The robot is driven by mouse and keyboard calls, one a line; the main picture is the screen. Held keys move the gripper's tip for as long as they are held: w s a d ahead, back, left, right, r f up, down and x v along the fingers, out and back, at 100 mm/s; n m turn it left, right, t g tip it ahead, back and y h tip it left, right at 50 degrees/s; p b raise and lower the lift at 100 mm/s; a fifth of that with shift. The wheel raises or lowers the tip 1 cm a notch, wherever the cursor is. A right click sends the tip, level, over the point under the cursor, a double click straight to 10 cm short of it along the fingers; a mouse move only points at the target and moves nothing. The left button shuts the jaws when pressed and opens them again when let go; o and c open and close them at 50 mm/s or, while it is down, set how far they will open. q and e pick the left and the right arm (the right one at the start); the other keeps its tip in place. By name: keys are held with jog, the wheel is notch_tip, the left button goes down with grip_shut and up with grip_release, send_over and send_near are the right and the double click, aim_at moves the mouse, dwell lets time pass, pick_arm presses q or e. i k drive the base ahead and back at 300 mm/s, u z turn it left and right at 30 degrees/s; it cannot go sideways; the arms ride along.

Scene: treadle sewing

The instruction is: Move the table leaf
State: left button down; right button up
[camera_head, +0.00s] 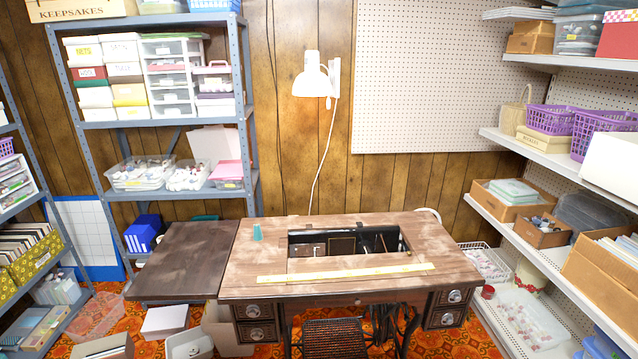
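The sewing table (255,275) stands in the middle, its wooden top light brown with an open rectangular well. The table leaf (185,260), a darker brown panel, extends flat out to the left of the top, its right edge along the table's left edge. A sewing machine (378,241) appears folded down inside the well; its details are partly hidden. Neither of my grippers shows in the head view.
Loaded shelves stand left (245,110) and right (545,158). Boxes (165,321) sit on the floor below the leaf. A white lamp (312,82) hangs on the wall.

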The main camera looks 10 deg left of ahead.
aim_at(190, 262)
jog(key=u, duration=1.4)
jog(key=k, duration=0.4)
jog(key=u, duration=0.05)
jog(key=i, duration=0.8)
jog(key=z, duration=0.5)
